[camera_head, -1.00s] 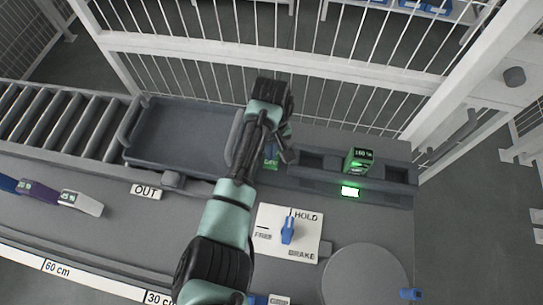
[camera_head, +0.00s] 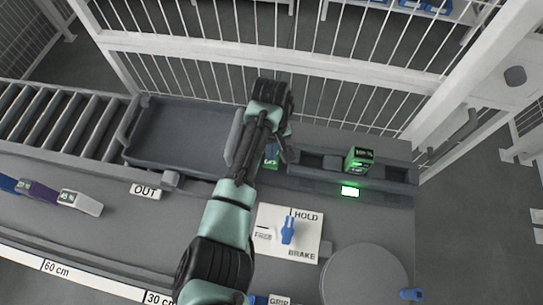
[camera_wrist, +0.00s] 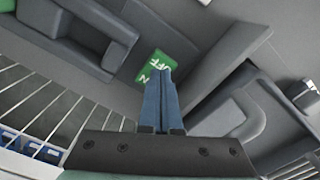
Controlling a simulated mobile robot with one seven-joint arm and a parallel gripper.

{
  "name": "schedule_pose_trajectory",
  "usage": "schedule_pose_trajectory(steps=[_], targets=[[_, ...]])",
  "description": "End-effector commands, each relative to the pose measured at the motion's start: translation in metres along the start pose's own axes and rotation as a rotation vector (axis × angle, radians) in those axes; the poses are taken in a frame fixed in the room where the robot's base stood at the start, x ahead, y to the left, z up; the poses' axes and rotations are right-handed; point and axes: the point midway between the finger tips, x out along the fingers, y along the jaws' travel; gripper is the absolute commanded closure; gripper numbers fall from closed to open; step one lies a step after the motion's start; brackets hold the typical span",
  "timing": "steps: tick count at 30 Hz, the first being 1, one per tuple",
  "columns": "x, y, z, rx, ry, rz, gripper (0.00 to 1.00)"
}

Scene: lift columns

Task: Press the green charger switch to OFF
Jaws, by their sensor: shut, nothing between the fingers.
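In the head view, the green switch (camera_head: 271,160) is partly hidden by my arm. The charger (camera_head: 322,177) is a dark grey strip with bays. A green-lit battery (camera_head: 359,160) stands in its right bay, behind a bright green lamp (camera_head: 350,191).
A grey tray (camera_head: 180,135) and rollers (camera_head: 60,120) lie to the left. A white HOLD/BRAKE plate (camera_head: 270,245) with a blue lever (camera_head: 287,230) is nearer me. A white wire fence (camera_head: 330,68) stands behind the charger. A round grey disc (camera_head: 365,280) lies at front right.

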Motion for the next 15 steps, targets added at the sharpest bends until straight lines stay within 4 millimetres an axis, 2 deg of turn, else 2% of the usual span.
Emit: schedule_pose_trajectory(steps=[15], targets=[[0.0086, 0.0002, 0.0002, 0.001, 0.000, 0.000, 1.00]])
